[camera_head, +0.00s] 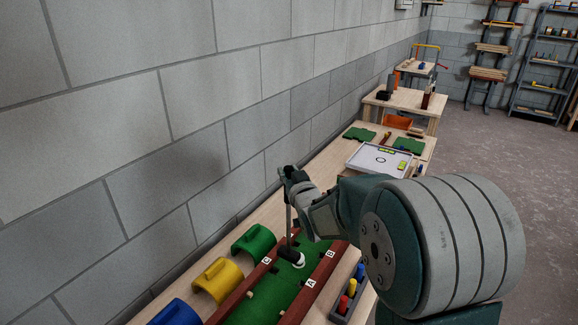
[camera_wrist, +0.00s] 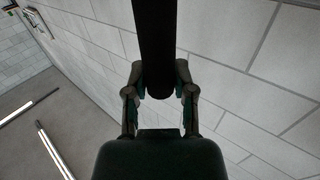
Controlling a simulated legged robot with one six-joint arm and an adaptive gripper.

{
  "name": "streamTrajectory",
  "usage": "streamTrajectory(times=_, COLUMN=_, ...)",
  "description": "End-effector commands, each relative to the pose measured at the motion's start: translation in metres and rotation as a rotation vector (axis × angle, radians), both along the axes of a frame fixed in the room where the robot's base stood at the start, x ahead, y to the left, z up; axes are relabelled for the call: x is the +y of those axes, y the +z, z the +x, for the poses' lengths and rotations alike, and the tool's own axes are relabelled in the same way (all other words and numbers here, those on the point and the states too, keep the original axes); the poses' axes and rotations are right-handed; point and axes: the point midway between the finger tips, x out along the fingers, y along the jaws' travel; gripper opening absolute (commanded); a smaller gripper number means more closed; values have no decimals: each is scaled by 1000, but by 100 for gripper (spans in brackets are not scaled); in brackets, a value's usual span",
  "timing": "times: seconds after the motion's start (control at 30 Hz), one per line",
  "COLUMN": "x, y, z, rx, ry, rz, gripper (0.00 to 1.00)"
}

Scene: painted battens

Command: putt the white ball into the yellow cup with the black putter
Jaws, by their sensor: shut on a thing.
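My gripper (camera_head: 289,180) is shut on the upper end of the black putter (camera_head: 289,218) above the green lane. In the wrist view the two fingers (camera_wrist: 158,95) close around the putter's dark grip (camera_wrist: 157,40). The putter hangs roughly upright, its black head (camera_head: 290,254) low over the lane. The white ball (camera_head: 300,263) is right beside the head, partly hidden; I cannot tell whether they touch.
Red battens (camera_head: 239,291) border the green lane (camera_head: 262,298), with small wooden blocks and letter tags. A grey holder (camera_head: 347,303) with coloured pegs stands to the right. A white tray (camera_head: 379,160) and green pieces lie farther back. The block wall runs close along the left.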

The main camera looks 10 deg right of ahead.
Motion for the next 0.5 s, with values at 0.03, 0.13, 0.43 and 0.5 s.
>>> streamTrajectory(times=0.03, x=0, y=-4, z=0, rx=0, ry=0, rz=0, gripper=0)
streamTrajectory(times=0.13, x=0, y=-13, z=0, rx=0, ry=0, rz=-1, gripper=0)
streamTrajectory(times=0.43, x=0, y=-38, z=0, rx=0, ry=0, rz=0, gripper=0)
streamTrajectory(times=0.5, x=0, y=-44, z=0, rx=-1, ry=-1, rz=0, gripper=0)
